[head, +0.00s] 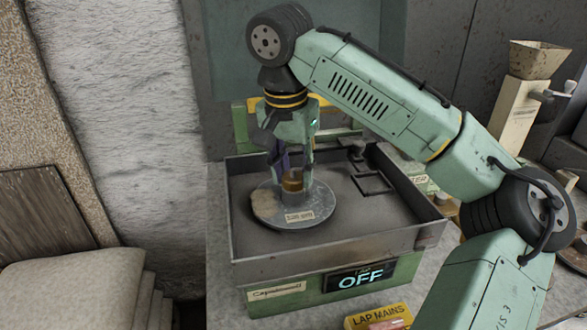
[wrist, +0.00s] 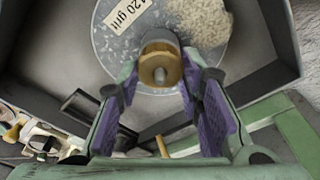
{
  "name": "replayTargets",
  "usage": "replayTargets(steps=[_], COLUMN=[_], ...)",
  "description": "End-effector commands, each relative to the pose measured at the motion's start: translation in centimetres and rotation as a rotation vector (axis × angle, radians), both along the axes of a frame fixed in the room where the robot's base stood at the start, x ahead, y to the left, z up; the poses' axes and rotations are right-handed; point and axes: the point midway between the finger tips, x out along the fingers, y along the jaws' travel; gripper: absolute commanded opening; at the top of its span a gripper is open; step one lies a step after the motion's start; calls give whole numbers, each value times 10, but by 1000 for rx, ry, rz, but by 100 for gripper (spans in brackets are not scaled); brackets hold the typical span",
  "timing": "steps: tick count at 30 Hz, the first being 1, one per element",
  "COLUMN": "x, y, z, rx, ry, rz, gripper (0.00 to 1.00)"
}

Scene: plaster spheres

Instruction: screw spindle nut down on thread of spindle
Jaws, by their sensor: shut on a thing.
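The brass-coloured spindle nut (head: 292,184) is at the middle of the round grey plate, and it also shows in the wrist view (wrist: 149,63). The grey rounded end of the spindle (wrist: 160,75) shows in the middle of the nut. My gripper (head: 291,175) points straight down over the plate. Its purple-padded fingers are shut on the nut, one on each side, in the wrist view (wrist: 162,78). The thread is hidden, so I cannot tell how far down the nut sits.
The plate (head: 324,203) carries a "120 grit" label and a pale grit patch. It lies in a walled metal basin (head: 370,236) whose display (head: 361,279) reads OFF. A square frame (head: 372,183) sits at the basin's right. A yellow "LAP MAINS" box (head: 378,316) stands in front.

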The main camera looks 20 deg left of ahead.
Motion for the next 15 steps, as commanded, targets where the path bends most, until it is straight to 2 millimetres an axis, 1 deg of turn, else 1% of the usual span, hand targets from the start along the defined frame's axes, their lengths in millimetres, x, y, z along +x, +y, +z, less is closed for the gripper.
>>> replayTargets(steps=[4,5,15], x=[0,0,0], y=[0,0,0], z=[0,0,0], rx=[0,0,1], ry=[0,0,1], rz=[2,2,4], gripper=[1,36,57])
